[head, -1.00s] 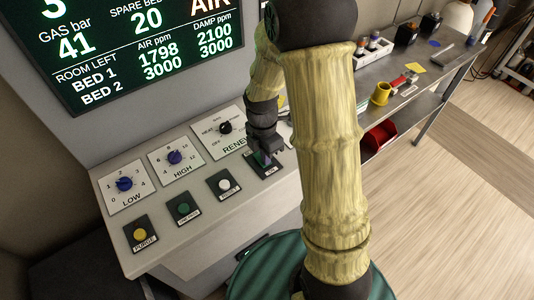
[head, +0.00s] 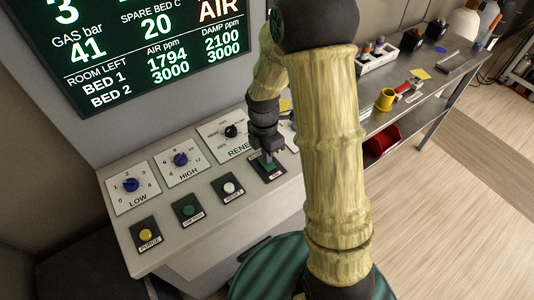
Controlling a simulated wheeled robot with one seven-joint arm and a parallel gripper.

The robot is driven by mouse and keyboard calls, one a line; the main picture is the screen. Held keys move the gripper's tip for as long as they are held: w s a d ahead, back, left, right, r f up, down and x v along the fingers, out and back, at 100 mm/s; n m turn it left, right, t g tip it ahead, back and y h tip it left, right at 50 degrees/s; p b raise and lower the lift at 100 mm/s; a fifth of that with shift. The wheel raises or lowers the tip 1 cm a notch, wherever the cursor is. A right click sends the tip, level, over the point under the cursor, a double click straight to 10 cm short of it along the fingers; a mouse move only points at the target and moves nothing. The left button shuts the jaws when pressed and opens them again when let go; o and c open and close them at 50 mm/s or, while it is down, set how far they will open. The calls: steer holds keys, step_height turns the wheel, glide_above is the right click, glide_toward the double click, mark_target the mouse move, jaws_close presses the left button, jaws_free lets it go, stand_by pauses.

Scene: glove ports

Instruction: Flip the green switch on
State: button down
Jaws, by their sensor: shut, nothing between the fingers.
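The green switch (head: 267,167) sits on a dark plate at the right end of the lower row on the console. Its label is partly readable at most. My gripper (head: 268,158) is shut and empty, pointing down at the switch. Its fingertips are at or just above the switch; I cannot tell whether they touch it. The fingers hide part of the switch, so its position cannot be told.
The console (head: 200,246) also carries a yellow button (head: 146,235), a green button (head: 189,210), a white button (head: 229,188) and blue dials (head: 131,185). A display (head: 130,50) stands behind. A bench with a yellow cup (head: 385,99) is at right.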

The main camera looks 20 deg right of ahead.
step_height(320, 180, up, 4)
steer(key=p, duration=0.3)
steer(key=shift+s+r+p, duration=0.1)
steer(key=shift+r+p, duration=0.05)
steer(key=shift+p, duration=0.2)
steer(key=shift+d+r+b, duration=0.1)
steer(key=shift+r+b, duration=0.25)
steer(key=shift+b, duration=0.25)
step_height(320, 180, up, 8)
steer(key=r, duration=0.1)
glide_above(270, 167)
steer(key=shift+f+b, duration=0.3)
steer(key=shift+b, duration=0.1)
steer(key=s+f+m+t, duration=0.1)
steer(key=s+m, duration=0.3)
steer(key=m, duration=0.7)
steer(key=s+d+f+m+t, duration=0.1)
steer(key=s+m, duration=0.3)
steer(key=m, duration=0.7)
steer(key=shift+s+d+t, duration=0.15)
steer(key=shift+d+t, duration=0.15)
steer(key=shift+t, duration=0.5)
